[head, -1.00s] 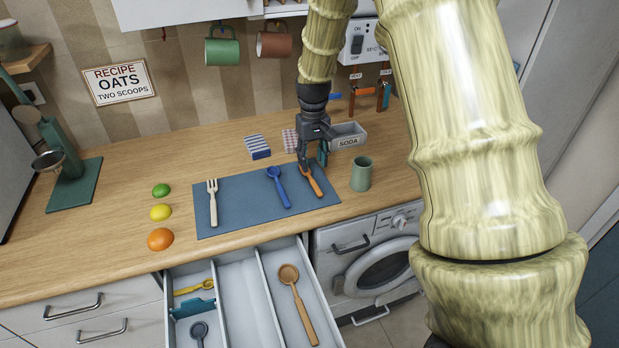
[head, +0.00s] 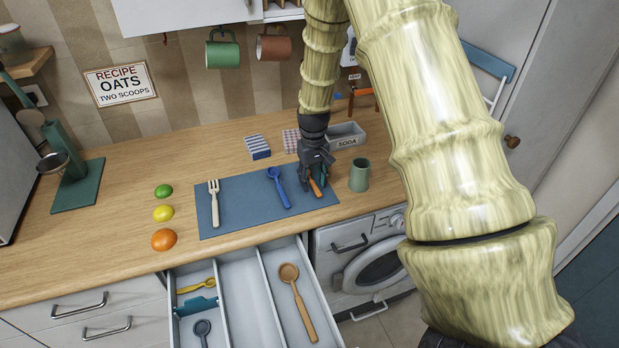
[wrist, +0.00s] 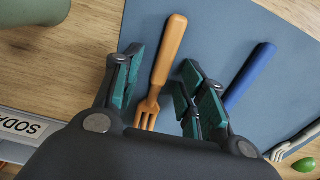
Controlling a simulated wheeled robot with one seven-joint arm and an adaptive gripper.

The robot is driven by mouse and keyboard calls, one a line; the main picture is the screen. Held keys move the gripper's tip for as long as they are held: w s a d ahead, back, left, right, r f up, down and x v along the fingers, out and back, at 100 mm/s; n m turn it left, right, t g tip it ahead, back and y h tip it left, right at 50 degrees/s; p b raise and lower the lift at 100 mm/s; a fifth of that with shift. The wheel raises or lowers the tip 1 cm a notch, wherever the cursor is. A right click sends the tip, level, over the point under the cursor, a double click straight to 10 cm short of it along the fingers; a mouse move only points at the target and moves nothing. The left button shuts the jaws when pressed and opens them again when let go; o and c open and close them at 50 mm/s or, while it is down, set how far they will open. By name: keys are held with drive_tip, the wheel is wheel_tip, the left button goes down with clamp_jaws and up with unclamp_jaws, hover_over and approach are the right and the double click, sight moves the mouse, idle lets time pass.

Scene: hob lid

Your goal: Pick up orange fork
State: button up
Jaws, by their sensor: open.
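The orange fork (head: 315,187) lies on the blue mat (head: 240,218) near its right end, partly hidden by my gripper in the head view. In the wrist view the fork (wrist: 168,55) shows its handle pointing up and its tines toward the palm. My gripper (head: 316,181) is open just above the mat. In the wrist view its green-padded fingers (wrist: 157,85) stand on either side of the fork, apart from it. I cannot tell the exact height of the fingertips over the mat.
A blue spoon (head: 279,188) lies left of my gripper, a cream fork (head: 214,204) farther left. A green cup (head: 359,175) stands close on the right, the SODA box (head: 346,136) behind. An open drawer (head: 238,290) with a wooden spoon (head: 297,300) is in front.

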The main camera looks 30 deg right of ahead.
drive_tip(key=c, duration=0.9)
drive_tip(key=shift+r, duration=0.1)
